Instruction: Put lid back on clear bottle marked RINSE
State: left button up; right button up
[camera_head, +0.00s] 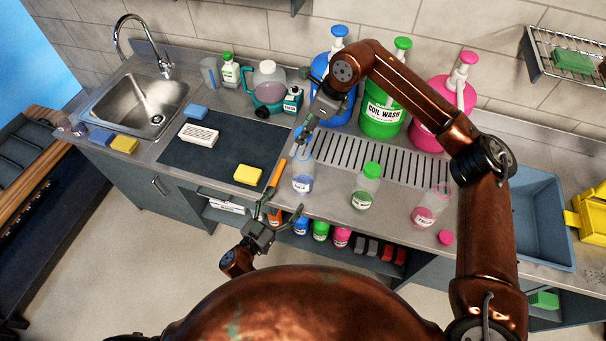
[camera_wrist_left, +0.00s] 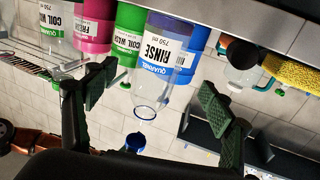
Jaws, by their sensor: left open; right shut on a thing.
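The clear RINSE bottle (camera_head: 302,183) stands upright and uncapped near the counter's front edge, with blue liquid inside. In the left wrist view the bottle (camera_wrist_left: 160,60) appears upside down, its open mouth between the finger pads. My left gripper (camera_head: 281,203) is open, in front of and below the bottle, not closed on it. My right gripper (camera_head: 303,132) is shut above and slightly behind the bottle, apparently on the small blue lid, mostly hidden by the fingers. A blue cap-like piece (camera_wrist_left: 135,141) shows beyond the bottle's mouth, apart from it.
A green-capped bottle (camera_head: 364,190) and an open pink bottle (camera_head: 430,208) stand to the right, with a pink lid (camera_head: 445,237) lying nearby. Large blue (camera_head: 322,70), green (camera_head: 382,110) and pink (camera_head: 440,100) pump jugs stand behind. A yellow sponge (camera_head: 248,174) lies on the dark mat.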

jog(key=shift+w+f, duration=0.1)
pick_arm(q)
jog(key=x, duration=1.2)
jog(key=shift+w, duration=0.15)
jog(key=c, duration=1.8)
pick_arm(e)
send_over(305, 147)
jog(key=s, duration=0.2)
jog(key=shift+f, duration=2.5)
jog(key=shift+f, duration=0.85)
jog(key=shift+f, duration=0.6)
